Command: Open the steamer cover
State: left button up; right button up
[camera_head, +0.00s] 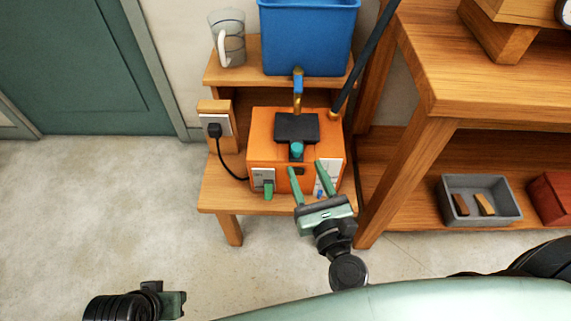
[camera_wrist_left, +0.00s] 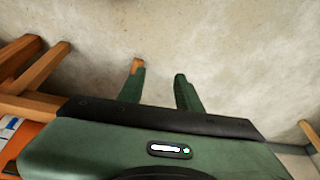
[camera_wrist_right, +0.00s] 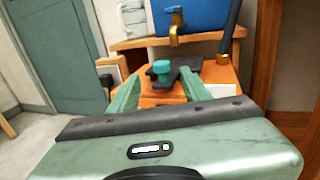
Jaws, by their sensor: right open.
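The steamer is an orange box (camera_head: 262,150) on the low wooden stand. Its black cover (camera_head: 297,128) lies on top and looks shut, with a teal knob (camera_head: 297,149) at its front edge. The cover (camera_wrist_right: 188,74) and the knob (camera_wrist_right: 161,67) also show in the right wrist view. My right gripper (camera_head: 306,168) is open and empty, its fingers pointing at the steamer's front just short of the knob. My left gripper (camera_wrist_left: 158,80) is open and empty over bare floor, away from the steamer; only part of its arm shows low in the head view.
A blue tub (camera_head: 308,38) and a glass mug (camera_head: 228,38) stand on the shelf behind. A brass tap (camera_head: 298,85) hangs above the cover. A dark pole (camera_head: 362,62) and a wooden workbench (camera_head: 440,110) stand close on the right. Open floor lies left.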

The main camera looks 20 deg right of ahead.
aim_at(299, 152)
jog(key=shift+w+r, duration=0.2)
jog(key=shift+w, duration=0.25)
jog(key=w+p, duration=0.2)
jog(key=w, duration=0.4)
jog(key=shift+w, duration=0.1)
jog(key=shift+w+f, duration=0.1)
jog(key=shift+w, duration=0.3)
pick_arm(q)
jog(key=s+x, duration=0.1)
jog(key=x, duration=0.6)
jog(key=shift+d+f, duration=0.2)
jog(key=shift+f, duration=0.15)
pick_arm(e)
grip_shut()
